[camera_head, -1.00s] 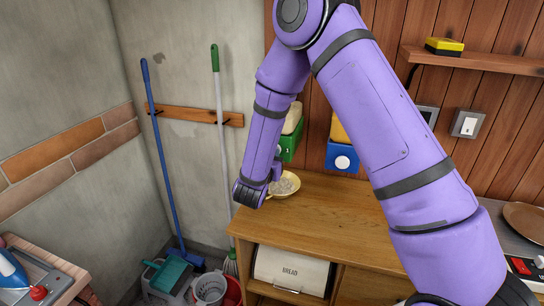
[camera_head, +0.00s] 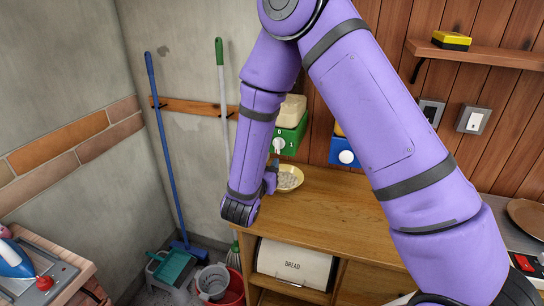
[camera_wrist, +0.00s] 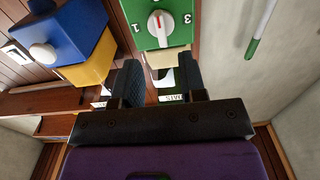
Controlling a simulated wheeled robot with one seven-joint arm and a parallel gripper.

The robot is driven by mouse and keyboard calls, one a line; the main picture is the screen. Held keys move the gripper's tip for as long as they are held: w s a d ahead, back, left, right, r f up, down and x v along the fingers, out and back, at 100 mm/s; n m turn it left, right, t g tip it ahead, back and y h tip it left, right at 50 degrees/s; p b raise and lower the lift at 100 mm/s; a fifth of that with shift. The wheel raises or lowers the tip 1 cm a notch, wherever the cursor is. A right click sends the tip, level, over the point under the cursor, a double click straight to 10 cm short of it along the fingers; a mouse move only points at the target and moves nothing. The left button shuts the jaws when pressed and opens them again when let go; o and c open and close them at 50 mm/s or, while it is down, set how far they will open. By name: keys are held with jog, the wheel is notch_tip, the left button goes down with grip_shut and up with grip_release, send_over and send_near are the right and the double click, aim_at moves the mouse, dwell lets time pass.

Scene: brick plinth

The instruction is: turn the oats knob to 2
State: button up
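The green oats dispenser (camera_head: 291,138) hangs on the wall under a cream container; the label between my fingers in the wrist view appears upside down. Its white knob (camera_head: 278,144) shows near the top of the upside-down wrist view (camera_wrist: 160,24). There a 1 is left of the knob and a 3 right of it. The knob's red mark points to the picture's top, between those numbers; the number there is cut off. My gripper (camera_wrist: 160,80) is open and empty, fingers apart, short of the knob and not touching it. In the head view its fingers are mostly hidden behind my arm.
A bowl of oats (camera_head: 290,178) stands on the wooden counter (camera_head: 330,205) below the dispenser. A blue dispenser with a white knob (camera_head: 346,156) hangs to the right, partly behind my arm.

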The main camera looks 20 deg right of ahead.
jog(key=shift+v, duration=1.35)
jog(key=s+d+r+g+h, duration=0.2)
jog(key=s+d+r+g, duration=1.2)
jog(key=d+r, duration=0.25)
jog(key=s+a+r+n+t+y, duration=0.1)
jog(key=s+r+n+t+y, duration=0.1)
jog(key=s+y, duration=0.4)
jog(key=s+a+r+n+t+y, duration=0.2)
jog(key=s+r+n+y, duration=0.3)
jog(key=s, duration=0.3)
jog(key=shift+s+r+t+y, duration=0.25)
jog(key=shift+r+t+y, duration=0.25)
jog(key=shift+y, duration=0.3)
